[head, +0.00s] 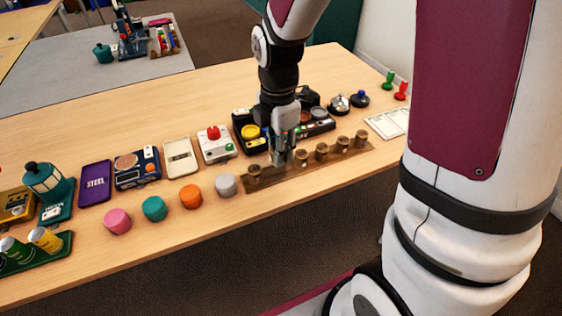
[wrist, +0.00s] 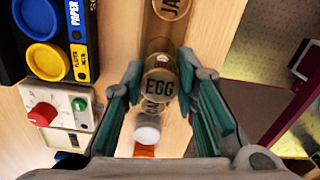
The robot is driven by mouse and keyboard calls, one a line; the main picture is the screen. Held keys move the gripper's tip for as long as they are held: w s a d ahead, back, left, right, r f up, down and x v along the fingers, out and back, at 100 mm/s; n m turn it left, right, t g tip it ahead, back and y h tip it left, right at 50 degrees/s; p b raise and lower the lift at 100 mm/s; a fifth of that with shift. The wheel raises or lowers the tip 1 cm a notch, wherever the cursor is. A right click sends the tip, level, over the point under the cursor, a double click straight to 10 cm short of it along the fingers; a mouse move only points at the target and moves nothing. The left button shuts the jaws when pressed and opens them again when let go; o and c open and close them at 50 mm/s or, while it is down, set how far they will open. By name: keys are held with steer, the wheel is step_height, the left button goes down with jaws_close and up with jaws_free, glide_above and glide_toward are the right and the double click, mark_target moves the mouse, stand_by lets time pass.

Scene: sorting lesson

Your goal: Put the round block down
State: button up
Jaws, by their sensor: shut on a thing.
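A round brown block marked EGG (wrist: 159,87) sits between the fingers of my gripper (wrist: 160,74) in the wrist view. My gripper is shut on it. In the head view my gripper (head: 282,157) points down over the brown wooden strip (head: 275,178), near its left end. The held block is mostly hidden there by the fingers. I cannot tell whether it touches the strip. Several similar round brown blocks stand along the strip, such as one at its left end (head: 254,174) and one right of my gripper (head: 302,156).
Grey (head: 226,185), orange (head: 191,196), teal (head: 154,209) and pink (head: 118,221) round blocks stand left of the strip. A box with a red knob (head: 216,145) and a black tray with a yellow dish (head: 250,132) are behind. The table's front edge is close to the strip.

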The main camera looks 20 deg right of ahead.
steer(key=shift+f+b, duration=0.5)
steer(key=shift+f, duration=1.5)
steer(key=shift+f, duration=0.2)
steer(key=o, duration=0.9)
steer(key=shift+c, duration=0.2)
steer(key=shift+r, duration=0.1)
step_height(320, 180, up, 12)
steer(key=p, duration=0.3)
steer(key=shift+s+r, duration=0.1)
steer(key=shift+r, duration=0.1)
